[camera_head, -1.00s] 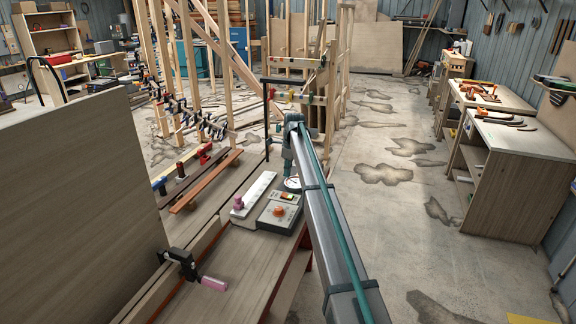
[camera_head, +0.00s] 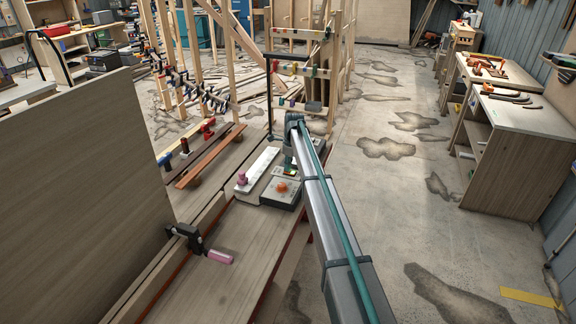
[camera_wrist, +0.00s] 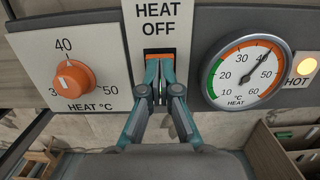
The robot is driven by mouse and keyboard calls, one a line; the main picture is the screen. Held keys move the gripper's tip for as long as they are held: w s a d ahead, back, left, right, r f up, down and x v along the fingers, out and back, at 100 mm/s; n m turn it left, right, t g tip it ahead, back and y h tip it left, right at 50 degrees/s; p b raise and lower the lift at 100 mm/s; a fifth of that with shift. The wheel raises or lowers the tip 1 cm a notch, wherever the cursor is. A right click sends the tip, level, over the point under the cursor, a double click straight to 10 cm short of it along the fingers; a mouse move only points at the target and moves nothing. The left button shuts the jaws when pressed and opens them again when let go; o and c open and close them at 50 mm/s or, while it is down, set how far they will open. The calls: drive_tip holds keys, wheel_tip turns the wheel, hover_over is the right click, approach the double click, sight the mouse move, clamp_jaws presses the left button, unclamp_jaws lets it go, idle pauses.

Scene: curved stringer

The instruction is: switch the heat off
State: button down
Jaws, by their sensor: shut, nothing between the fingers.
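The control box (camera_head: 280,192) stands on the bench in the head view, partly behind my arm. In the wrist view its HEAT OFF label (camera_wrist: 157,18) sits above an orange switch (camera_wrist: 159,53). My gripper (camera_wrist: 160,90) is shut and empty, with its fingertips directly in front of the switch and covering its lower part. I cannot tell whether they touch it. The orange heat knob (camera_wrist: 72,79) is to the left. The HOT lamp (camera_wrist: 306,66) glows amber.
A white strip with a pink knob (camera_head: 241,179) lies left of the box. A clamp with a pink handle (camera_head: 219,256) is at the bench's near left, beside a large upright wood panel (camera_head: 80,190). Wooden framing stands behind. The floor to the right is open.

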drive_tip(key=shift+f, duration=0.15)
drive_tip(key=shift+a+f+b, duration=0.1)
drive_tip(key=shift+f+b, duration=0.15)
drive_tip(key=shift+b, duration=0.15)
drive_tip(key=shift+r, duration=0.1)
drive_tip(key=shift+s, duration=0.15)
drive_tip(key=shift+s+d, duration=0.1)
drive_tip(key=shift+d, duration=0.6)
drive_tip(key=shift+r, duration=0.25)
